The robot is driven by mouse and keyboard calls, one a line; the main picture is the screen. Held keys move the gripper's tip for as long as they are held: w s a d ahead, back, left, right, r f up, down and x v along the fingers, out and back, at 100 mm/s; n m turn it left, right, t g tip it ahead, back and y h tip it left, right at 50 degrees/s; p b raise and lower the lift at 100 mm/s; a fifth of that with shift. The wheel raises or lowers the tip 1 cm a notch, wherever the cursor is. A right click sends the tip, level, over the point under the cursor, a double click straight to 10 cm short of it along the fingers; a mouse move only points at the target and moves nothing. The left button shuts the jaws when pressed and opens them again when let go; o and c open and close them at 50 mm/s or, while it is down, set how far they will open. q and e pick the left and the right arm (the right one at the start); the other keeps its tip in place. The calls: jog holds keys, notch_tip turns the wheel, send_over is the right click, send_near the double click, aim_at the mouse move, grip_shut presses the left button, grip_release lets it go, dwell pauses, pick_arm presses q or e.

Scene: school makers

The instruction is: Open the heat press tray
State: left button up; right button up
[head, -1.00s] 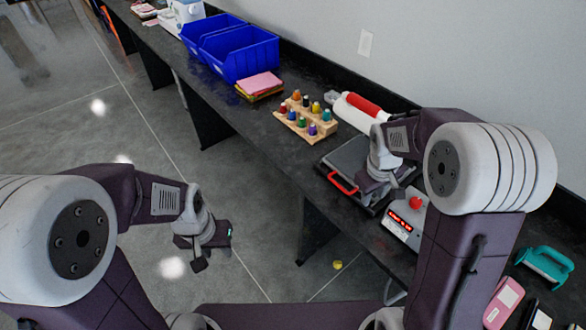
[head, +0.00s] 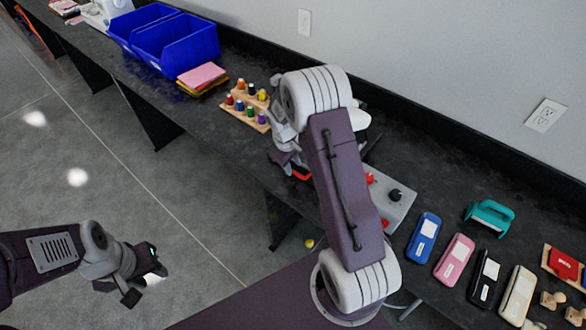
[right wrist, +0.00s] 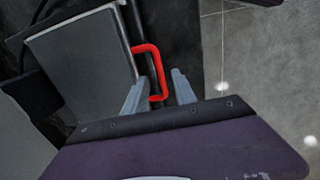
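The heat press tray is a flat grey plate (right wrist: 82,62) with a red handle (right wrist: 150,62) along one side in the right wrist view. In the head view my right arm covers most of the press, but part of the red handle (head: 301,174) shows. My right gripper (right wrist: 160,88) is open, with its two fingers on either side of the handle's near end. I cannot tell whether they touch it. In the head view my right gripper (head: 284,160) is partly hidden by its arm. My left gripper (head: 146,284) hangs empty over the floor, its fingers apart.
The press's grey control box (head: 392,198) has a black knob. Wooden rack with spools (head: 247,107) stands left of the press. Blue bins (head: 175,45) are further left. A teal tool (head: 490,216) and several coloured cases (head: 454,259) lie to the right. The floor at left is clear.

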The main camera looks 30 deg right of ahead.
aim_at(294, 172)
jog(key=shift+w+d+f, duration=0.1)
jog(key=shift+d+f, duration=0.05)
jog(key=shift+f, duration=0.65)
jog(key=shift+w+d+f, duration=0.1)
jog(key=shift+d+f, duration=0.05)
jog(key=shift+f, duration=0.6)
jog(key=shift+c, duration=0.2)
grip_shut()
jog(key=shift+s, duration=0.1)
